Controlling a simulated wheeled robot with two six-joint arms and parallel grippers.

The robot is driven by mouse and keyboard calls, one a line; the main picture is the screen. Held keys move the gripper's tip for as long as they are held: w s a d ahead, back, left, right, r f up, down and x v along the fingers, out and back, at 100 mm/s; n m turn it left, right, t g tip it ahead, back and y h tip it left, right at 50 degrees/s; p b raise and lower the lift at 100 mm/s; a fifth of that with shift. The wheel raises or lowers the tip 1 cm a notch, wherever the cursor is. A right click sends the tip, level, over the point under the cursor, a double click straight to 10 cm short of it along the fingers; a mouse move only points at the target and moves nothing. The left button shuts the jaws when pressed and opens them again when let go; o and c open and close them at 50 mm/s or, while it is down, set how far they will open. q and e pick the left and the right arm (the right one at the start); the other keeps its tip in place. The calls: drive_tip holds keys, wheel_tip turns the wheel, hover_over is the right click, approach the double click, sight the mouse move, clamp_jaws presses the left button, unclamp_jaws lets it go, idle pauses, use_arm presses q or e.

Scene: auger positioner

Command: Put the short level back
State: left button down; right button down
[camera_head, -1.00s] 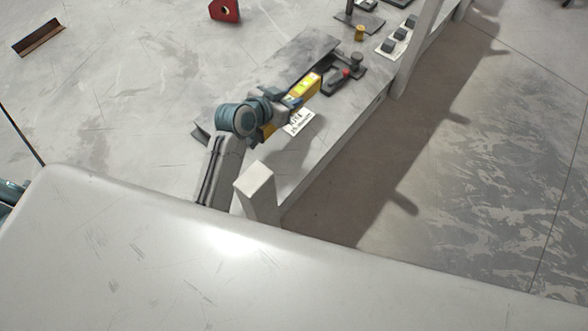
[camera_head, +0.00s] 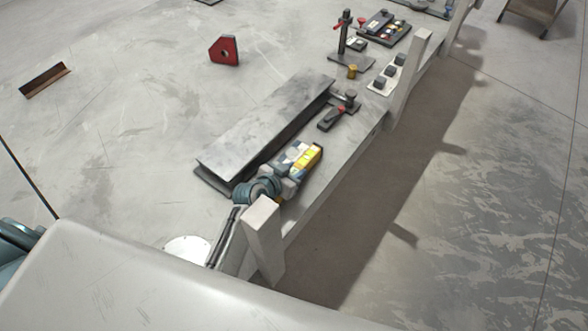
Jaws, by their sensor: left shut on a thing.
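The short level is a yellow bar (camera_head: 313,156) over the narrow bench ledge, beside the long grey steel beam. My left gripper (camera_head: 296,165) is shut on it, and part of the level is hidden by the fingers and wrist. I cannot tell whether the level touches the ledge or is held just above it. The white label card seen on the ledge earlier is now covered or nearly so by the level and gripper. My right gripper is not in view.
The long grey beam (camera_head: 268,122) lies left of the level. A dark clamp with a red part (camera_head: 336,117) lies just beyond it. A white post (camera_head: 263,238) stands near my wrist, another post (camera_head: 408,80) farther off. A red magnet square (camera_head: 224,50) lies at the back.

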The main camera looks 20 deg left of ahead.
use_arm(q)
drive_tip(key=shift+f, duration=0.25)
drive_tip(key=c, duration=1.1)
unclamp_jaws()
drive_tip(key=shift+o, duration=0.2)
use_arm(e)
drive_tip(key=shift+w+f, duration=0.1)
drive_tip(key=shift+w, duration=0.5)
